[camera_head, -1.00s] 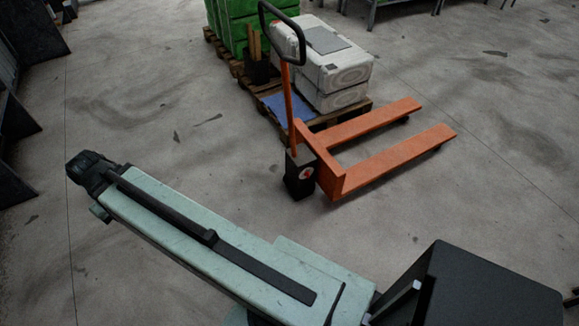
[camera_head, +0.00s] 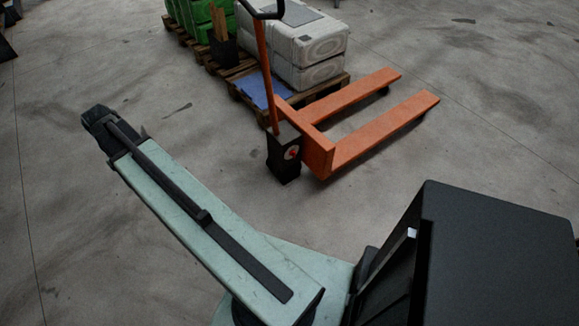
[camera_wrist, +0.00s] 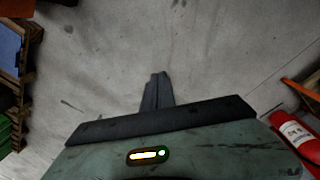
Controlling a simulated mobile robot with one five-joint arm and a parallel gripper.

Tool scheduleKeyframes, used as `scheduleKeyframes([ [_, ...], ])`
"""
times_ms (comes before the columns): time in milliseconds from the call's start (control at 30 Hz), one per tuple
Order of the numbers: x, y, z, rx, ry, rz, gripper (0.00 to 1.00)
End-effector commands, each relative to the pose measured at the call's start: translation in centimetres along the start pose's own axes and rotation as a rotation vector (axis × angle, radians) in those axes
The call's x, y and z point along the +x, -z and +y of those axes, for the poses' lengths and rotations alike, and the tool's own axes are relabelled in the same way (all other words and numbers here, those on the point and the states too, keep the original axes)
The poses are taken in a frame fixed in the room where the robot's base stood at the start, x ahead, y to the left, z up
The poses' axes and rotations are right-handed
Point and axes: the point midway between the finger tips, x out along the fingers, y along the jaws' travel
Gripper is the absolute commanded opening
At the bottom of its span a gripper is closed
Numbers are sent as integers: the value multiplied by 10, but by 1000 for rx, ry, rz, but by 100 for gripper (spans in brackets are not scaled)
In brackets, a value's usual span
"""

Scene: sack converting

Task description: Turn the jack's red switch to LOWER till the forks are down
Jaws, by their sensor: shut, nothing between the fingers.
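The orange pallet jack (camera_head: 318,152) stands in the upper middle of the head view, its two forks pointing right and a little away. The forks look near the floor; their exact height I cannot tell. The dial's lettering is too small to read. My gripper (camera_wrist: 157,78) is shut and empty in the wrist view, over bare floor. My arm reaches to the left in the head view, its end well left of the jack and apart from the switch.
A wooden pallet (camera_head: 248,92) behind the jack carries white sacks (camera_head: 313,45) and a blue sheet (camera_head: 262,90). Green crates (camera_head: 203,16) stand beyond. In the wrist view a red cylinder (camera_wrist: 296,136) lies at the right edge. Floor between my arm and the jack is clear.

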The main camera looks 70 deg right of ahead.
Motion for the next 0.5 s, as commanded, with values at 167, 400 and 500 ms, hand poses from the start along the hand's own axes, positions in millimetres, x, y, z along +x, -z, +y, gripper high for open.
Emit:
scheduleKeyframes([
  [167,140,-75,142,-180,-37,-38,0],
  [400,276,-240,295,-444,-49,-121,0],
  [500,318,-313,336,-540,-38,-154,0],
])
